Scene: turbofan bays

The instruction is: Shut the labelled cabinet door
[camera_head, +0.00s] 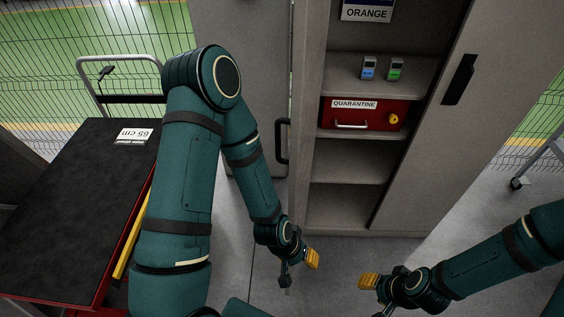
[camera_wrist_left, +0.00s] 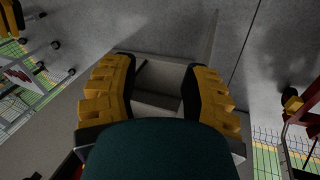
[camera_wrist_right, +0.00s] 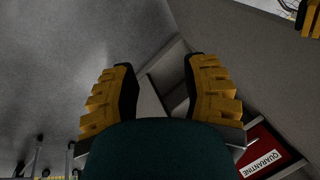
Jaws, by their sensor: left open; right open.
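The grey cabinet stands ahead with its left part open; an ORANGE label (camera_head: 367,13) shows at the top. A narrow door leaf (camera_head: 306,100) stands out along the opening's left side, with a dark handle (camera_head: 282,141) on its left face. A wide grey panel (camera_head: 425,150) with a black handle (camera_head: 459,80) covers the right part. My left gripper (camera_head: 304,262) is open and empty, low in front of the cabinet; its fingers also show in the left wrist view (camera_wrist_left: 160,75). My right gripper (camera_head: 372,282) is open and empty, farther right and apart from the panel.
A red QUARANTINE box (camera_head: 368,117) and two small devices (camera_head: 382,69) sit on the cabinet shelves. A dark-topped cart (camera_head: 70,210) with a 65 cm sign stands at left. Wire fencing (camera_head: 40,60) is behind it. Grey floor lies clear before the cabinet.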

